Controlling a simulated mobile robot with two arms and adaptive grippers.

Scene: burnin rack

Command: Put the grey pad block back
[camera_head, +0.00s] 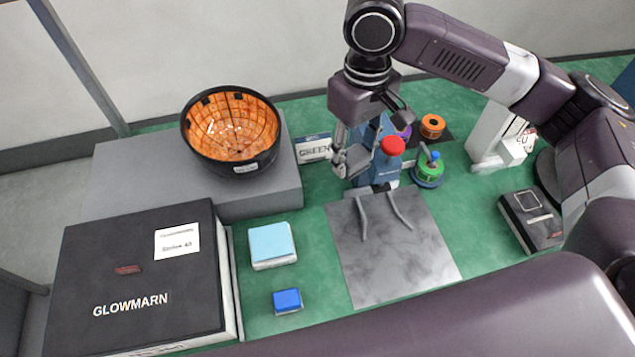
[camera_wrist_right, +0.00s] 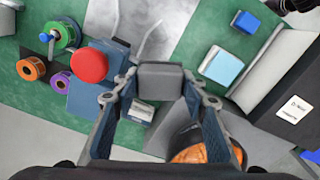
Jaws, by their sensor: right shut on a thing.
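The grey pad block (camera_wrist_right: 161,83) is between the fingers of my right gripper (camera_wrist_right: 160,95) in the right wrist view. The fingers press on its two sides. In the head view my right gripper (camera_head: 354,158) is beside the blue device with a red knob (camera_head: 393,146), on its left, and hides part of it. The block is hard to make out there among the fingers. The blue device also shows left of the block in the wrist view (camera_wrist_right: 92,100). Two grey prongs (camera_head: 363,217) reach from it over a grey marbled plate (camera_head: 395,265). My left gripper is out of view.
An orange-lined black bowl (camera_head: 232,128) stands on a grey step (camera_head: 115,180). A white GREEN box (camera_head: 313,148) is left of my gripper. Spools (camera_head: 432,126) stand right of the device. A light-blue block (camera_head: 272,244), blue block (camera_head: 287,300) and black GLOWMARN box (camera_head: 140,275) are at left front.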

